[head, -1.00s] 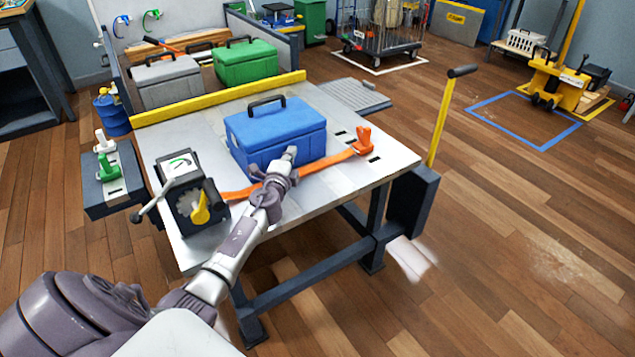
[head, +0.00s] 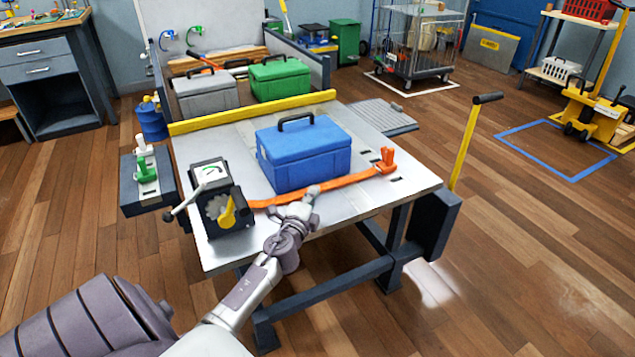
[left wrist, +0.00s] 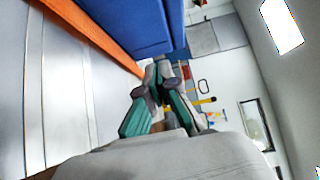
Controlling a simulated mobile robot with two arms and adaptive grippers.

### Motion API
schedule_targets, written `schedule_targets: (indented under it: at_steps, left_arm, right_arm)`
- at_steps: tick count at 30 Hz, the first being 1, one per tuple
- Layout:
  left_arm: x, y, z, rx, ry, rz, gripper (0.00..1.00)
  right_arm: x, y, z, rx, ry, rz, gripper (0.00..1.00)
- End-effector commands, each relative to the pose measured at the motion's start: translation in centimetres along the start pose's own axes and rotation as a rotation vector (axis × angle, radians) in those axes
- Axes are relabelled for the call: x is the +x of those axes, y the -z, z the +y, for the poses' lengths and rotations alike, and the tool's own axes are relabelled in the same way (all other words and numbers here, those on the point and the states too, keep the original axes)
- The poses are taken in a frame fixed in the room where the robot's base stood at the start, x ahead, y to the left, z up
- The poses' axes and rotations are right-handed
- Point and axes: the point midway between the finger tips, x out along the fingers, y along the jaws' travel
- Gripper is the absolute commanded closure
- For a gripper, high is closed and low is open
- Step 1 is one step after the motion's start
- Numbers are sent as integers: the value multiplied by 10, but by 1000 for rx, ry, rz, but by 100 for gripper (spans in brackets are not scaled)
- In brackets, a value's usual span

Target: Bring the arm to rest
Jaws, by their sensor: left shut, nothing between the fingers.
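My left arm reaches in from the lower left of the head view. Its gripper (head: 312,194) is at the front of the metal-topped table (head: 365,208), just in front of the blue toolbox (head: 303,157) and beside the orange strap (head: 340,182). In the left wrist view the gripper's fingers (left wrist: 158,90) are together with nothing between them. The strap (left wrist: 95,35) and the blue box (left wrist: 135,22) show there at the upper left. I cannot tell whether the gripper touches the strap. My right gripper is not in view.
A black ratchet box (head: 222,208) with a lever stands at the table's left front. A yellow rail (head: 250,112) crosses the back, with grey (head: 205,95) and green (head: 280,80) toolboxes behind it.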

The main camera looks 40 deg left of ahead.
Motion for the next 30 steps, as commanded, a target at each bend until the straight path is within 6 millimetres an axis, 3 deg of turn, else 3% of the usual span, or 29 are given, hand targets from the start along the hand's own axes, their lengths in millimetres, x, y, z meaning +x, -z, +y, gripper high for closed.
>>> schedule_targets:
  at_steps: [4, 14, 17, 20, 27, 30]
  left_arm:
    - [-15, 0, 0, 1, 0, -1, 100]
    - [-22, 0, 1, -19, -5, -10, 100]
    - [-38, 3, 4, -114, -32, -57, 100]
    - [-74, 9, 18, -299, -119, -153, 100]
    - [-211, 54, 75, -760, -576, -405, 100]
    - [-253, 72, 85, -840, -727, -456, 100]
  right_arm:
    - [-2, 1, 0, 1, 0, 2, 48]
    - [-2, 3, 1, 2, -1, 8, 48]
    - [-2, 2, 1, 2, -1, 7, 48]
    - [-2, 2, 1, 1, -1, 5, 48]
    - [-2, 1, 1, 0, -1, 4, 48]
    - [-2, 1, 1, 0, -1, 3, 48]
